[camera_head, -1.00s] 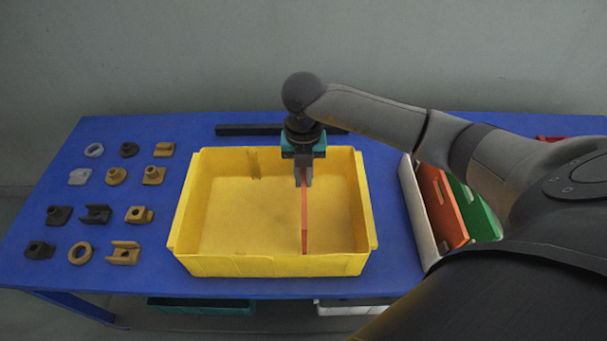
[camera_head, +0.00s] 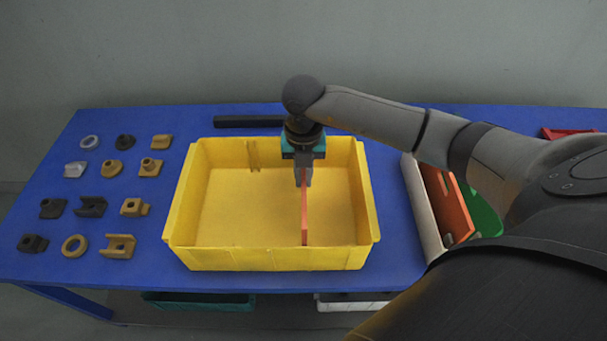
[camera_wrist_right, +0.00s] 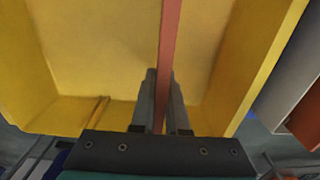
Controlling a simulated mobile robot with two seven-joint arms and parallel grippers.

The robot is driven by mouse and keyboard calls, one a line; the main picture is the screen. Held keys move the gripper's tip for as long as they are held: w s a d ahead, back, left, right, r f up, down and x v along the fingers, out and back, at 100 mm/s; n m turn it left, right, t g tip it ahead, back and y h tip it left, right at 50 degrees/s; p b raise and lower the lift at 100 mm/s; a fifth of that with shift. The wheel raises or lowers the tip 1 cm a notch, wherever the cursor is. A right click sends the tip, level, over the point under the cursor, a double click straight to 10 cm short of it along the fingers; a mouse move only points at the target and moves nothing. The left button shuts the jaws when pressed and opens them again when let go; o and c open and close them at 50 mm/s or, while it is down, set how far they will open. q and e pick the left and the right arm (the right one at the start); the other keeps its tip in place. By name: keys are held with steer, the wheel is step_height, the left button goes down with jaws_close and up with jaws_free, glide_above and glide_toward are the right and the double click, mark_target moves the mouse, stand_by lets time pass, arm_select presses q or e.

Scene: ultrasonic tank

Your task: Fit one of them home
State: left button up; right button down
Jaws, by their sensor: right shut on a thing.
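A yellow bin (camera_head: 270,259) stands on the blue table. My right gripper (camera_head: 304,182) is over the bin's right half, shut on a thin orange-red divider panel (camera_head: 305,218). The panel stands on edge, running front to back inside the bin's outline. In the right wrist view the panel (camera_wrist_right: 169,45) passes between the two fingers (camera_wrist_right: 162,95), with the yellow bin wall (camera_wrist_right: 262,70) to its right. A vertical ribbed slot (camera_head: 253,155) shows on the back wall. I cannot tell whether the panel touches the floor or sits in a slot. My left gripper is out of view.
A white-walled holder (camera_head: 424,215) with an orange panel (camera_head: 449,205) and a green panel (camera_head: 486,216) stands right of the bin. Several small grey and tan parts, among them a tan ring (camera_head: 74,245), lie at the left. A black bar (camera_head: 248,121) lies behind the bin.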

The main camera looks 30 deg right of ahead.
steer(key=shift+f+b, duration=1.5)
steer(key=shift+f, duration=0.6)
steer(key=c, duration=0.8)
jaws_free()
steer(key=shift+c, duration=0.2)
step_height(320, 180, up, 15)
steer(key=p, duration=0.2)
steer(key=shift+r+p, duration=0.15)
steer(key=shift+p, duration=0.25)
